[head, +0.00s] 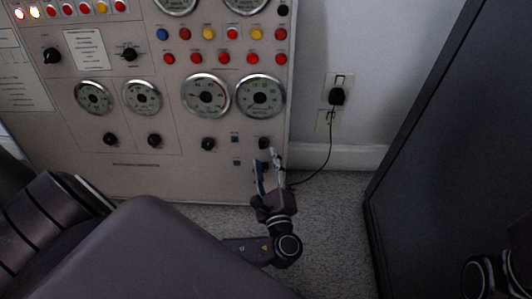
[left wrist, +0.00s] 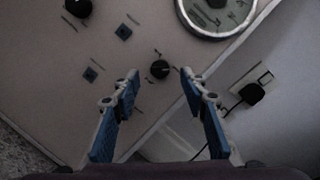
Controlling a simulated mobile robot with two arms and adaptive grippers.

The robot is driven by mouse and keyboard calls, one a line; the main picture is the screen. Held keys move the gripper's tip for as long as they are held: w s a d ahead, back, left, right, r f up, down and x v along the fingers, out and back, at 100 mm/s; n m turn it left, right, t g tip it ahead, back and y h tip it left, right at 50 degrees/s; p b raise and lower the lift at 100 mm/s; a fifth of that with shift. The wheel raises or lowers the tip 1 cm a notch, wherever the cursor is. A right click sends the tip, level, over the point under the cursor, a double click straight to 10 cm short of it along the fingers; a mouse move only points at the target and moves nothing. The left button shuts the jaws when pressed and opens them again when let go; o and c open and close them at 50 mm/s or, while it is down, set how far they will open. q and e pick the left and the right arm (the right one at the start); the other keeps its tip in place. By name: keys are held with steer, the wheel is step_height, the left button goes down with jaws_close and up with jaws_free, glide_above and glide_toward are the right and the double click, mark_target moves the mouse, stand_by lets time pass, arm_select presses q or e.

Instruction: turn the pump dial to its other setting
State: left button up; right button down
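A small round black dial (head: 265,143) sits at the lower right of the beige panel, below the rightmost large gauge. I take it for the pump dial, but its label is too small to read. My left gripper (head: 267,159) is just in front of and below it. In the left wrist view, the dial (left wrist: 160,69) shows between and a little beyond the open blue-padded fingertips (left wrist: 160,80). No touch between fingers and dial shows. Nothing is held. My right gripper is not in view.
The panel (head: 120,180) carries several similar knobs, gauges and coloured buttons. Two small blue squares (head: 235,139) lie left of the dial. A black plug (head: 336,97) with a hanging cable is in the wall outlet. A dark cabinet (head: 450,130) stands at right.

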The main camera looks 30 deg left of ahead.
mark_target(263, 147)
arm_select(q)
steer(key=shift+b+x, duration=0.7)
steer(key=shift+x, duration=1.65)
steer(key=shift+c, duration=0.3)
jaws_close()
